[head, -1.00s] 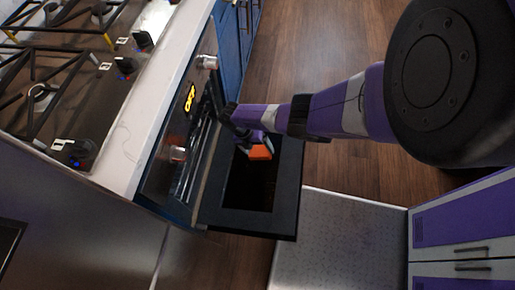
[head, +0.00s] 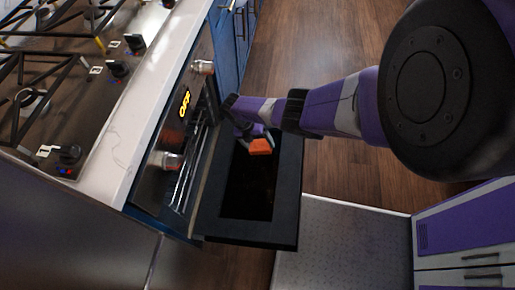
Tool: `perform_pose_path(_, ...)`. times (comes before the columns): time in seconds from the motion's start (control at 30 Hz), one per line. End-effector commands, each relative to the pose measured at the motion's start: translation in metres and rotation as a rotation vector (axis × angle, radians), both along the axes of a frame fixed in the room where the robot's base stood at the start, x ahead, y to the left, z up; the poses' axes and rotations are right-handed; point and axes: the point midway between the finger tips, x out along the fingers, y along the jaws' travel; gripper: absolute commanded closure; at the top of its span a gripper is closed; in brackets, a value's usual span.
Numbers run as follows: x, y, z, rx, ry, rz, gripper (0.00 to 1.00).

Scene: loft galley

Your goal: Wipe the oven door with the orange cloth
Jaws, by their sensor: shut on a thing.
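The oven door (head: 213,222) hangs open, folded down below the control panel, with a black frame around a dark glass pane. The orange cloth (head: 261,147) is a small block over the upper part of the pane. My gripper (head: 257,138) is shut on the orange cloth. It reaches in from the right, over the door. I cannot tell whether the cloth touches the glass. The fingertips are small and partly hidden by the cloth and my wrist.
The oven's control panel (head: 180,120) has two silver knobs and a lit display. A white counter edge (head: 135,135) and a gas cooktop (head: 60,90) lie left. Blue cabinets (head: 228,45) stand beyond. Purple drawers (head: 465,225) are at lower right. Wood floor (head: 315,60) is open.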

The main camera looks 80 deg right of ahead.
Motion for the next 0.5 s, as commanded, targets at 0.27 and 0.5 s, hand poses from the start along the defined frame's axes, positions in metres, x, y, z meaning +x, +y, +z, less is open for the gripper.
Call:
perform_pose_path(0.27,0.001,-0.017,0.000,0.000,0.001,-0.001,0.42)
perform_pose_path(0.5,0.002,-0.017,0.001,0.000,0.000,0.000,0.42)
